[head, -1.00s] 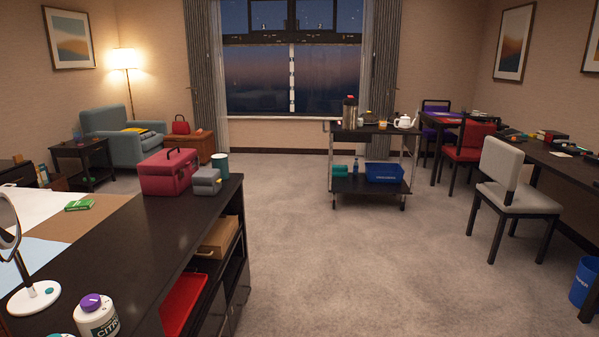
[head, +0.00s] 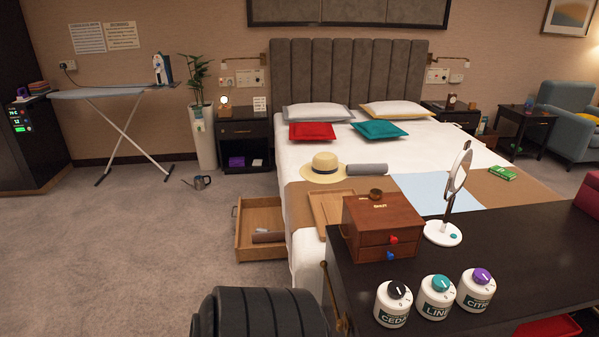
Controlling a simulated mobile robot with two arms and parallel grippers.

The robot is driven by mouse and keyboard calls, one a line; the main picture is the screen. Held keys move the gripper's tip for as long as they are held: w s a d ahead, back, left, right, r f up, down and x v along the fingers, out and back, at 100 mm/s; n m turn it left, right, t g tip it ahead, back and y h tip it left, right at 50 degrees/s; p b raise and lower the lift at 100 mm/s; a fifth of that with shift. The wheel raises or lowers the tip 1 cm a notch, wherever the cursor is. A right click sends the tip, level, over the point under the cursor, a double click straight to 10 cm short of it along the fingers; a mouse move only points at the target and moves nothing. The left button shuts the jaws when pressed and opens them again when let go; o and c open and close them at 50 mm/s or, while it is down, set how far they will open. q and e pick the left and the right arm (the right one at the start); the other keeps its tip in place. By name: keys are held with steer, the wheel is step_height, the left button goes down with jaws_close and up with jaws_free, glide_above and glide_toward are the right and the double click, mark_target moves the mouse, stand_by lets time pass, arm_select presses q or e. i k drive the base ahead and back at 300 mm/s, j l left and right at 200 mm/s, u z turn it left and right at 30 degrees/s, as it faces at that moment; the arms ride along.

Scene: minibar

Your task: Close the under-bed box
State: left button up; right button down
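The under-bed box (head: 258,249) is a wooden drawer-like box at the left side of the bed (head: 292,252), low at the floor. It is pulled out from under the bed and stands open, with its inside showing. A brown rolled or cylindrical item (head: 268,236) lies in it near the front. The box's inner end is at the bed's edge. Neither of my grippers is in view.
Open carpet lies left of the box. A black ribbed object (head: 262,312) stands at the bottom, in front of the dark counter (head: 520,255). An ironing board (head: 115,94) is at the left.

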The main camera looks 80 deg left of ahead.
mark_target(266, 212)
steer(key=j+u, duration=0.15)
steer(key=u, duration=0.25)
steer(key=k+j+u, duration=0.1)
steer(key=u, duration=0.3)
steer(key=j+u, duration=0.25)
steer(key=u, duration=0.15)
steer(key=j+u, duration=0.2)
steer(key=u, duration=0.2)
steer(key=j+u, duration=0.1)
steer(key=j, duration=0.3)
steer(key=i+j+u, duration=0.15)
steer(key=j, duration=0.3)
steer(key=i+j+u, duration=0.1)
steer(key=j, duration=0.3)
steer(key=i+j+u, duration=0.1)
steer(key=j, duration=0.3)
steer(key=i+j+u, duration=0.15)
steer(key=j, duration=0.2)
steer(key=i+j+u, duration=0.1)
steer(key=j, duration=0.3)
steer(key=i+j+z, duration=0.45)
steer(key=i+z, duration=0.2)
steer(key=i+j+z, duration=0.35)
steer(key=k+l, duration=0.05)
steer(key=k, duration=0.05)
